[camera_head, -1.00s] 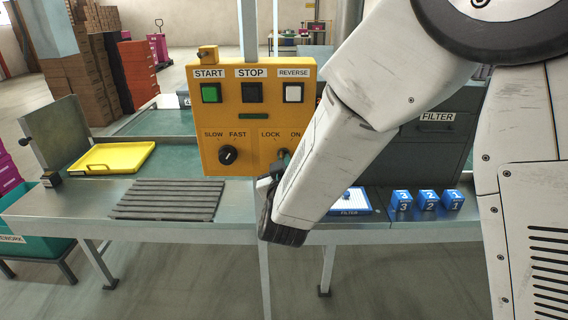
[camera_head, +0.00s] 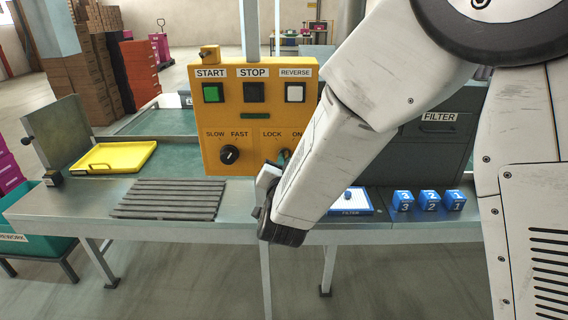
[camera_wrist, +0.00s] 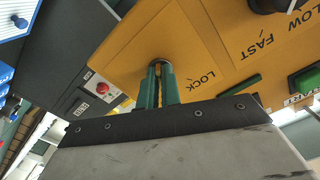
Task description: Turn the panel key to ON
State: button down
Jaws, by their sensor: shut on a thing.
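The yellow control panel (camera_head: 215,128) stands upright behind the table, with LOCK and ON printed above the key switch. It fills much of the wrist view (camera_wrist: 215,50), where the LOCK label (camera_wrist: 200,83) lies just right of the fingers. My gripper (camera_wrist: 160,75) is shut at the switch, its two green fingers close together against the panel. The panel key is hidden between the fingers, so its angle cannot be read. In the head view my arm covers most of the switch and part of the ON label (camera_head: 297,134).
The panel also has a SLOW/FAST knob (camera_head: 229,155) left of the key and green START (camera_head: 211,92), STOP (camera_head: 254,92) and REVERSE (camera_head: 295,93) buttons above. A yellow tray (camera_head: 115,157) lies left.

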jog(key=shift+m, duration=0.7)
jog(key=c, duration=1.6)
grip_release()
jog(key=shift+s, duration=0.1)
jog(key=s, duration=0.7)
jog(key=shift+s+a, duration=0.15)
jog(key=shift+s, duration=0.2)
